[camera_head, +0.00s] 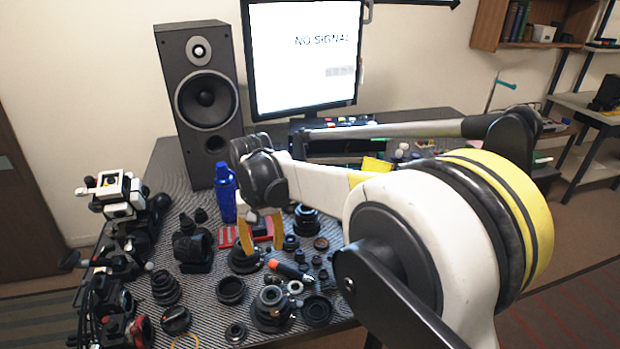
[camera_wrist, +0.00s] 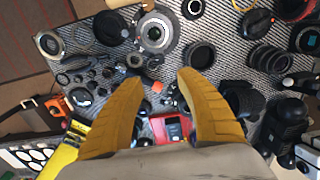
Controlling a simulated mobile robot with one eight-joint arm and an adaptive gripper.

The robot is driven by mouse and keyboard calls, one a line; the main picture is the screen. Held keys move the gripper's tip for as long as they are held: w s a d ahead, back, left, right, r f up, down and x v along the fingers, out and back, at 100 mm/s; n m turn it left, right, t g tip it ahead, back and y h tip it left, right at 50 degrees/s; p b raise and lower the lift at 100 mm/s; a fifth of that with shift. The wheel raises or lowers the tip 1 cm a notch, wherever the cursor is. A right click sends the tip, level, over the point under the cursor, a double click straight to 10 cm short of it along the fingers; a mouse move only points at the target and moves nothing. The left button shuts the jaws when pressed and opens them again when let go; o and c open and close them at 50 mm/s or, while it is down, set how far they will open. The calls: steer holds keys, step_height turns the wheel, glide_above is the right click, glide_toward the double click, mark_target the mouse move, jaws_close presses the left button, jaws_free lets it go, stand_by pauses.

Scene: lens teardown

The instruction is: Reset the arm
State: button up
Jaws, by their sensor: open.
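My arm reaches in from the right in the head view, over a striped grey table (camera_head: 205,325). My gripper (camera_head: 258,230) points down above the table with its two yellow fingers apart. In the wrist view my gripper (camera_wrist: 158,95) is open, and nothing is held between its fingers. Below it lie camera lens parts, including a silver-rimmed lens (camera_wrist: 155,32) past the fingertips. A red box-like item (camera_wrist: 170,128) lies between the finger bases, and it also shows in the head view (camera_head: 262,230).
A black speaker (camera_head: 205,110) and a monitor (camera_head: 303,55) stand at the back. A blue bottle (camera_head: 226,195) stands near my gripper. Lens parts, such as a dark ring (camera_head: 231,290), crowd the table. An orange-handled tool (camera_head: 290,271) lies among them.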

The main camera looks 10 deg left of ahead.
steer(key=s+d+r+m+t, duration=0.1)
steer(key=d+r, duration=0.3)
steer(key=d, duration=0.4)
steer(key=d+r+m+t+y, duration=0.1)
steer(key=d+r, duration=0.3)
steer(key=d, duration=0.5)
steer(key=s+d+r+m+t, duration=0.1)
steer(key=d+r, duration=0.3)
steer(key=d, duration=0.4)
steer(key=s+d+f+m+t, duration=0.1)
steer(key=s+d+t, duration=0.1)
steer(key=s+d, duration=0.5)
steer(key=s+d+f+m+t+h, duration=0.1)
steer(key=s+d+t, duration=0.1)
steer(key=s+d, duration=0.5)
steer(key=d, duration=0.4)
steer(key=shift+d+f+m, duration=0.3)
steer(key=shift+d+f, duration=0.05)
steer(key=shift+f, duration=0.05)
